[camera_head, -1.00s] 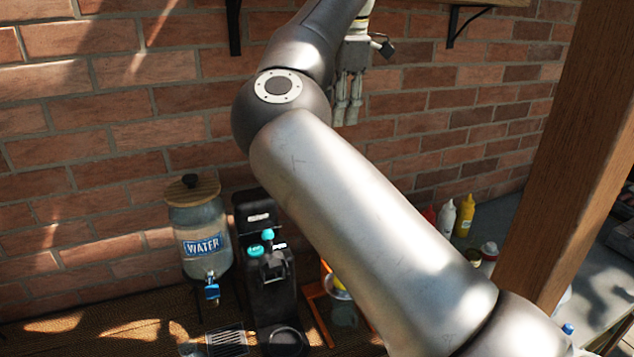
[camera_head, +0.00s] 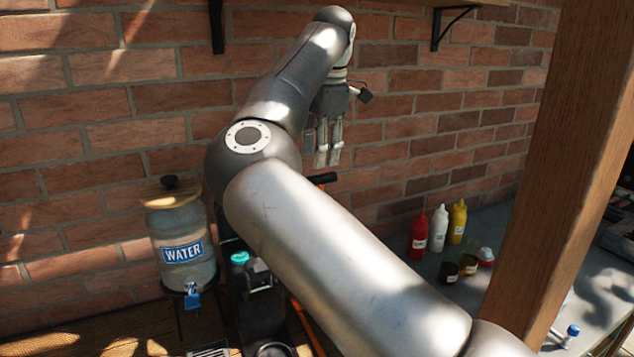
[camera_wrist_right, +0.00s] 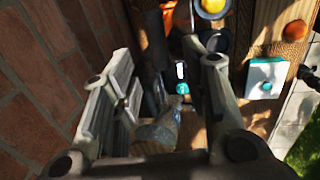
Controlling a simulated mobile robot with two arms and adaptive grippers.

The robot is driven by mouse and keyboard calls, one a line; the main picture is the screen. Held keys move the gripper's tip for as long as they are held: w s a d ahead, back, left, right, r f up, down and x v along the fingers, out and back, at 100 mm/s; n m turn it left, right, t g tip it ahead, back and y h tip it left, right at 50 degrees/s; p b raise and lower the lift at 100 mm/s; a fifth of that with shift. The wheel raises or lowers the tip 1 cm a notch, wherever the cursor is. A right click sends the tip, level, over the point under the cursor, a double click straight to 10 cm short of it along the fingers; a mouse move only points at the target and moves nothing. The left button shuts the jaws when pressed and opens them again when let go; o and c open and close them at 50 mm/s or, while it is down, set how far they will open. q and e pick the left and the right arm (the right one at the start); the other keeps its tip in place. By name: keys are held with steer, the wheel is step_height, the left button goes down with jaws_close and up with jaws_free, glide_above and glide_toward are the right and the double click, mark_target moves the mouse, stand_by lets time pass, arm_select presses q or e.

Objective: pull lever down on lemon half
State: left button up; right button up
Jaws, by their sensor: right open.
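My right gripper (camera_head: 327,158) hangs fingers down in front of the brick wall. In the right wrist view its two fingers (camera_wrist_right: 165,80) stand apart with nothing held between them. A black handle end with some orange (camera_head: 322,179), which looks like the press lever, sticks out behind my arm just below the fingertips; I see no clear contact. My arm hides most of the press; part of its orange frame (camera_head: 304,325) shows lower down. A round yellow thing (camera_wrist_right: 212,6) at the top of the wrist view may be the lemon half. My left gripper is not in view.
Red (camera_head: 419,236), white (camera_head: 439,228) and yellow (camera_head: 457,221) bottles stand on the right counter. A wooden post (camera_head: 550,180) rises at right.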

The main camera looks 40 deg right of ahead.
steer(key=f, duration=0.2)
steer(key=w+f+p, duration=0.1)
steer(key=f, duration=0.4)
steer(key=shift+w+d+p, duration=0.2)
steer(key=shift+w+p, duration=0.15)
steer(key=shift+p, duration=0.05)
steer(key=shift+f, duration=0.45)
steer(key=shift+c, duration=0.2)
jaws_close()
